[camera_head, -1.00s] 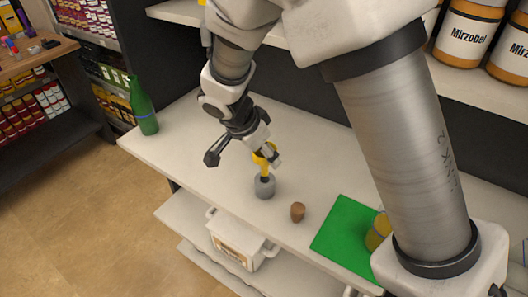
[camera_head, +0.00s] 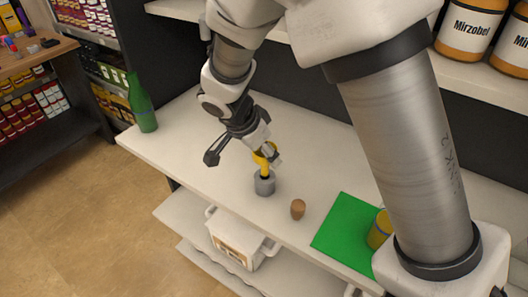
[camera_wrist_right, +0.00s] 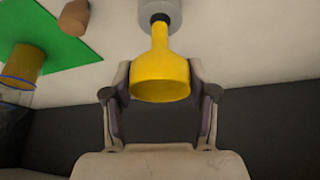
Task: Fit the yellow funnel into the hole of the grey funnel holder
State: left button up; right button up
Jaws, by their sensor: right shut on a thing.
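The yellow funnel (camera_head: 262,158) is held by my right gripper (camera_head: 266,155), over the grey funnel holder (camera_head: 264,184) on the white shelf. In the right wrist view my right gripper (camera_wrist_right: 160,85) has a finger on each side of the wide mouth of the funnel (camera_wrist_right: 160,78). The spout points at the dark hole in the top of the grey holder (camera_wrist_right: 168,10). Its tip meets the hole there and seems to be at or just inside it; how deep it sits I cannot tell. My left gripper is not in view.
A cork (camera_head: 298,209) stands right of the holder. Beyond it are a green mat (camera_head: 345,228) and a yellow-filled glass (camera_head: 379,230), partly behind my arm. A green bottle (camera_head: 143,105) stands at the shelf's left end. The shelf (camera_head: 185,140) is clear between bottle and holder.

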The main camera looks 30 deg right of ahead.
aim_at(264, 174)
dwell(0.4)
jog(key=shift+f+b, duration=0.3)
jog(key=shift+b, duration=0.15)
jog(key=shift+f, duration=0.1)
dwell(0.3)
jog(key=shift+f+b, duration=0.45)
jog(key=shift+b, duration=0.25)
jog(key=shift+f, duration=0.1)
jog(key=shift+f+b, duration=0.6)
jog(key=shift+b, duration=0.2)
jog(key=shift+f+b, duration=0.95)
jog(key=shift+b, duration=0.05)
jog(key=o, duration=1.1)
